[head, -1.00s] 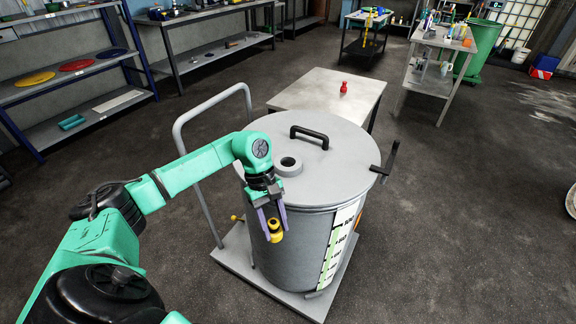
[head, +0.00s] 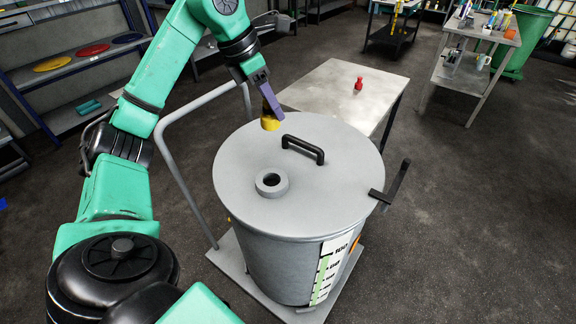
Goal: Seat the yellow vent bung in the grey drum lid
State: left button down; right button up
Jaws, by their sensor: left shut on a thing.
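The yellow vent bung (head: 269,123) is held in my left gripper (head: 270,108), which is shut on it above the far left part of the grey drum lid (head: 335,177). Part of the bung is hidden by the purple fingers. The lid's round raised vent opening (head: 271,183) is empty and lies nearer to me, below the bung in the picture. A black handle (head: 303,149) stands on the lid to the right of the bung. My right gripper is not in view.
The drum (head: 285,265) stands on a cart with a grey push rail (head: 172,165) on the left. A black lever (head: 392,187) sticks out at the lid's right edge. A metal table (head: 335,88) with a small red object (head: 358,84) stands behind.

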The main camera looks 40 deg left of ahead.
pick_arm(q)
jog(key=s+f+b, duration=0.3)
jog(key=f+b, duration=0.1)
jog(key=f, duration=0.6)
send_over(272, 186)
notch_tip(272, 186, down, 8)
jog(key=shift+f, duration=0.15)
jog(key=shift+d+f, duration=0.15)
jog(key=shift+f, duration=0.2)
jog(key=c, duration=0.7)
grip_release()
jog(key=shift+f+b, duration=0.1)
jog(key=shift+b, duration=0.2)
jog(key=o, duration=0.4)
jog(key=shift+a, duration=0.2)
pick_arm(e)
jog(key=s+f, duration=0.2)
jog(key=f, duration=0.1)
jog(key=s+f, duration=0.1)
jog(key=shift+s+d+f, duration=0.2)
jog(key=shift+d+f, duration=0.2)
